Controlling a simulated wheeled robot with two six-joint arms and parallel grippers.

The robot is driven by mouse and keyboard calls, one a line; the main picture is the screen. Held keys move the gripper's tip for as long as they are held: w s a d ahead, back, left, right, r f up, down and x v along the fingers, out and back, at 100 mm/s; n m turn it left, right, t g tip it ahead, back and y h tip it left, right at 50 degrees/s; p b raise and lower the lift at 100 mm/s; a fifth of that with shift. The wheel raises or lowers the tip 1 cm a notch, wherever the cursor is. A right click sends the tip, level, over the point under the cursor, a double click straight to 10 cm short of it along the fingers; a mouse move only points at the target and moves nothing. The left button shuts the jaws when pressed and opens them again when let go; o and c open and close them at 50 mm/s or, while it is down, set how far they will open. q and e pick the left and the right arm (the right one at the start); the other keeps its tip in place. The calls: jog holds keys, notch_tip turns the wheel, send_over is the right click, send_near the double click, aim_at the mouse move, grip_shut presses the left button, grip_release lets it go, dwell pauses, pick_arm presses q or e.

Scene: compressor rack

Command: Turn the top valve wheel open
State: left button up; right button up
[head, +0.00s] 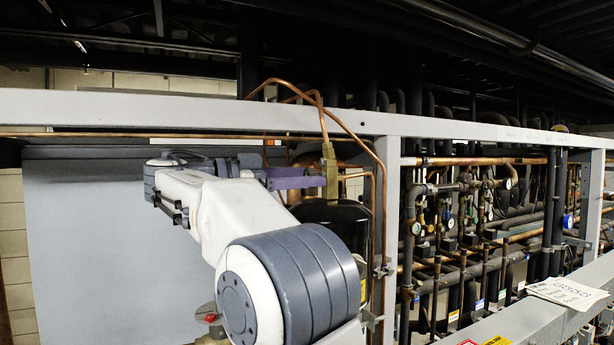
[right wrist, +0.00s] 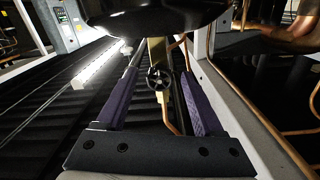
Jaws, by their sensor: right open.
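The top valve's small black spoked wheel (right wrist: 157,78) shows in the right wrist view, in front of a brass valve body (right wrist: 157,52). In the head view the brass body (head: 330,165) stands upright below bent copper tubes; its wheel cannot be made out there. My right gripper (head: 316,178) reaches the valve from the left. In the right wrist view my right gripper (right wrist: 158,74) is open, with one purple finger on each side of the wheel. Gaps show between wheel and fingers. My left gripper is not in view.
A grey frame beam (head: 200,112) runs above my right arm, and a grey post (head: 388,230) stands right of the valve. A dark rounded vessel (right wrist: 150,14) is close to the fingertips. Thin copper tubing (head: 375,165) bends around the valve. Dense pipework (head: 470,220) fills the right.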

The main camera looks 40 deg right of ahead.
jog(key=shift+c, duration=0.3)
grip_shut()
